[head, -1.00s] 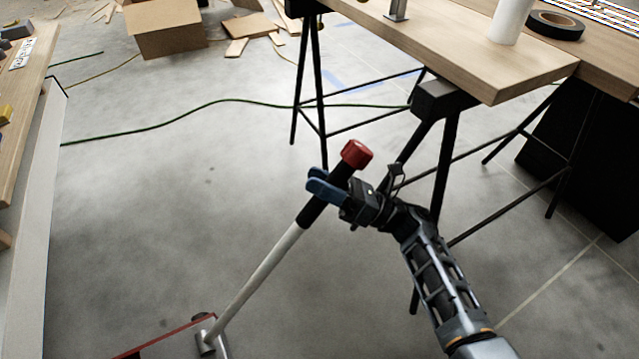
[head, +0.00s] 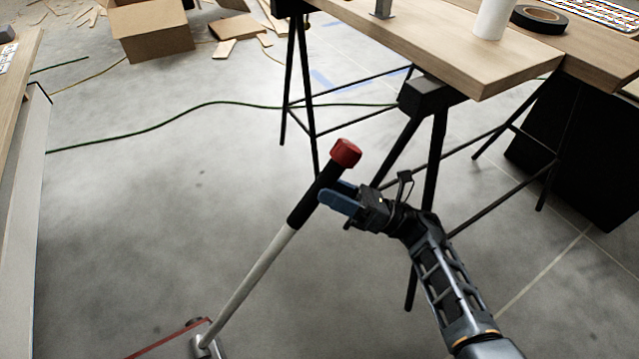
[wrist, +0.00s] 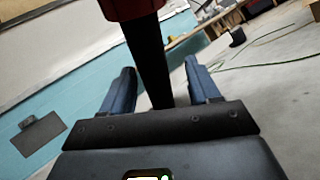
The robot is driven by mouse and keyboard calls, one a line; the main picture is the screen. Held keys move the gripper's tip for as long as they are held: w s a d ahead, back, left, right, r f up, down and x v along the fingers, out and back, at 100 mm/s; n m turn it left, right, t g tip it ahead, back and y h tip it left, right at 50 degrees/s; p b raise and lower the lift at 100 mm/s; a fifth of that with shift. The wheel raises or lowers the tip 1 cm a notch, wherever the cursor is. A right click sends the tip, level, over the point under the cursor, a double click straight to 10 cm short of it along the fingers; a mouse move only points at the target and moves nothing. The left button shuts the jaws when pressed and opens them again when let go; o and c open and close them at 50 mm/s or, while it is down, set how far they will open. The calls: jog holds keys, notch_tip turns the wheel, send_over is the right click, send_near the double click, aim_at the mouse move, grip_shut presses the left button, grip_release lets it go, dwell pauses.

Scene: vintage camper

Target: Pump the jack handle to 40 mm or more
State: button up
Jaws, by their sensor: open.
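The jack handle (head: 262,268) is a pale grey pole with a black grip and a red cap (head: 346,153). It leans up and to the right from the red jack (head: 165,340), which is partly cut off at the bottom edge. My gripper (head: 338,195) has blue fingers and is at the black grip, just below the red cap. In the wrist view the open fingers (wrist: 158,85) stand on either side of the black grip (wrist: 148,55), with gaps showing. The red cap (wrist: 128,8) is at the top there.
A wooden table (head: 470,60) on black trestle legs stands right, with its legs close behind my arm. A pale cabinet (head: 22,180) is at the left edge. A cardboard box (head: 150,32) and a green cable (head: 200,106) lie farther back. The floor left of the handle is clear.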

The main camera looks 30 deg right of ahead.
jog(key=v, duration=0.4)
jog(key=shift+s+d, duration=0.1)
jog(key=shift+d, duration=0.05)
dwell(0.4)
jog(key=s+a+r+n+h, duration=0.2)
jog(key=s+r+n+h, duration=0.25)
jog(key=s+n, duration=0.65)
jog(key=s+a+r+n+g+h, duration=0.1)
jog(key=s+a+r+n+h, duration=0.2)
jog(key=s+n+h, duration=0.55)
jog(key=s+a+r+n+h, duration=0.2)
jog(key=s+r+n+h, duration=0.1)
jog(key=s+n, duration=1)
notch_tip(320, 180, up, 22)
jog(key=p, duration=2.1)
jog(key=shift+w+f, duration=0.2)
jog(key=shift+w, duration=0.05)
jog(key=shift+f, duration=0.1)
jog(key=shift+c, duration=0.2)
